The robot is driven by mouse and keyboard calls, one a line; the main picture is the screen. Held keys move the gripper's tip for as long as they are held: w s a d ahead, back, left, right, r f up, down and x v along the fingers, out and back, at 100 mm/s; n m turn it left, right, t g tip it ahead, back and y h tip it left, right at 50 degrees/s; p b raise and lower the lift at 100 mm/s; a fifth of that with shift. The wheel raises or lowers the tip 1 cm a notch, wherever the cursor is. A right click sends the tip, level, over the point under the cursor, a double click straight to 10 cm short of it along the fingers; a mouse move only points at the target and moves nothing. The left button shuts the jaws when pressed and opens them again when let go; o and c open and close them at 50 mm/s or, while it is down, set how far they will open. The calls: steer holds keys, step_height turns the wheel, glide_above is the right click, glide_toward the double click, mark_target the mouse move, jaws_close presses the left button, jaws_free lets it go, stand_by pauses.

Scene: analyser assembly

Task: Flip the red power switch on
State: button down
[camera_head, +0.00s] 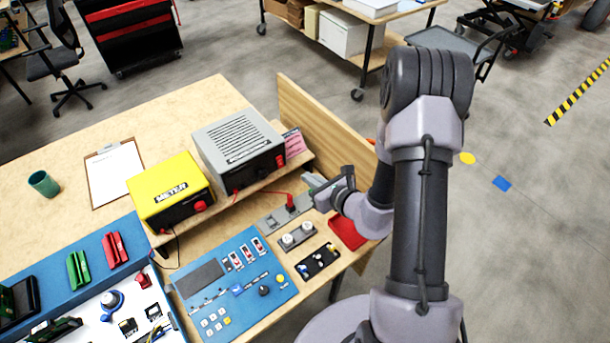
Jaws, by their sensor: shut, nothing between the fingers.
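A grey box (240,138) with a vented top stands on the raised shelf. A small red part (281,160) shows on its right front; it may be the power switch, and its position is too small to read. A blue control panel (205,315) on the lower bench carries several small red-and-white switches (247,252); I cannot tell their positions. My gripper (309,186) is shut and empty. It is in front of and right of the grey box, above the bench, apart from the blue panel. A red plug (291,203) with a red cable stands on a grey plate just left of it.
A yellow meter (167,186) with a red knob is left of the grey box. A wooden side board (325,130) rises behind my gripper. White knobs (297,237), a black connector block (318,261) and a red tray (347,231) lie below it.

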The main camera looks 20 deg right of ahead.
steer(key=f+g+b, duration=0.1)
steer(key=b, duration=0.4)
steer(key=shift+s+d+f, duration=0.1)
steer(key=shift+s+d, duration=0.05)
steer(key=shift+s, duration=0.05)
steer(key=b, duration=0.3)
glide_toward(282, 166)
steer(key=x, duration=0.6)
steer(key=shift+w+f, duration=0.1)
steer(key=shift+w, duration=0.2)
